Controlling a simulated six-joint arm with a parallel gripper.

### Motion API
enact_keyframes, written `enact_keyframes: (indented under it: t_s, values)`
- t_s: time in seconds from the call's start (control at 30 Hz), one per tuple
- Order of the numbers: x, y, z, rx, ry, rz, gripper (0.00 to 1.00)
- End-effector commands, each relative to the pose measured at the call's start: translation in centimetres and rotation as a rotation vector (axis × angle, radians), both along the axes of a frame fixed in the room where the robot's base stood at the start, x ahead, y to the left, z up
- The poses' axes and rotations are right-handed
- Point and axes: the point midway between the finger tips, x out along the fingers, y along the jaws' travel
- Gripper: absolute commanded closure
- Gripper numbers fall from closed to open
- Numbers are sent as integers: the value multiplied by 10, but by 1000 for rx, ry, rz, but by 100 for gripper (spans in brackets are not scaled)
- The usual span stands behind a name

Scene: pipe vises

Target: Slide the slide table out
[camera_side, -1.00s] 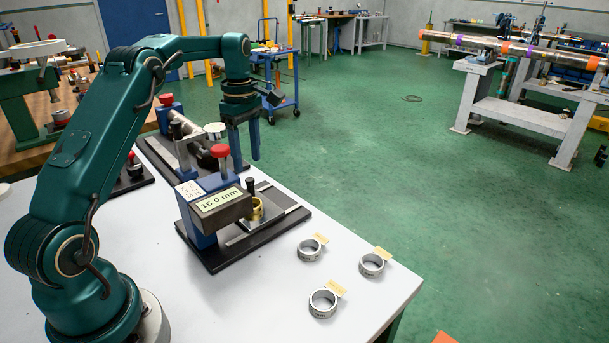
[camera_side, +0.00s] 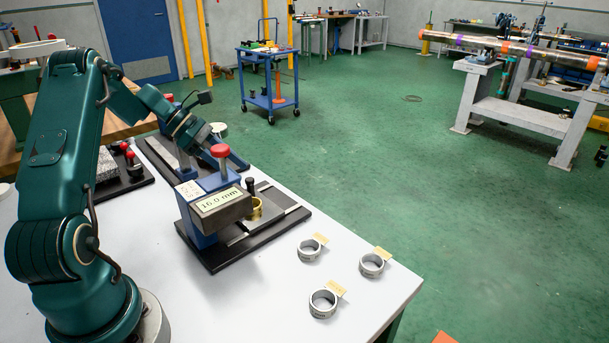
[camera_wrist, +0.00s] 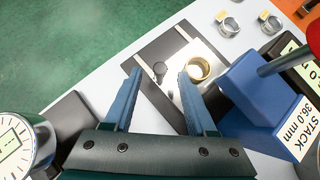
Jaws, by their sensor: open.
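The slide table is a pale metal plate (camera_side: 243,237) on a dark base, partly under the blue gauge block labelled 16.0 mm (camera_side: 220,202). A brass ring (camera_wrist: 198,69) sits on it, and a dark knob (camera_wrist: 160,69) stands beside the ring. The knob also shows in the side view (camera_side: 250,184). My gripper (camera_wrist: 159,74) is open and empty, its blue fingers tilted down toward the plate. In the wrist view the knob appears between the fingertips; whether they are around it or still short of it I cannot tell. In the side view the fingers are partly hidden behind the red-capped post.
Three steel rings with yellow tags, one of them near the table's front edge (camera_side: 323,303), lie right of the gauge. A dial gauge (camera_wrist: 15,145) is close to the left of my gripper in the wrist view. The red cap (camera_side: 220,151) rises near my fingers.

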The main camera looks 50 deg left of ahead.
Motion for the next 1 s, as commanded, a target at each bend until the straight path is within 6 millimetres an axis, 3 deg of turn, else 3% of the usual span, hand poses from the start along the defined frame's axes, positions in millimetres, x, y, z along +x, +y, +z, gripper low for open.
enact_keyframes:
  t_s: [0.37,0.7,0.83,0.87,1.0]
  values:
    - [21,-22,-31,-1,3,-4,43]
    - [24,-25,-34,0,2,-3,43]
    - [24,-24,-34,0,2,-3,93]
    - [24,-24,-34,0,2,-3,100]
    - [24,-24,-34,1,2,-4,100]
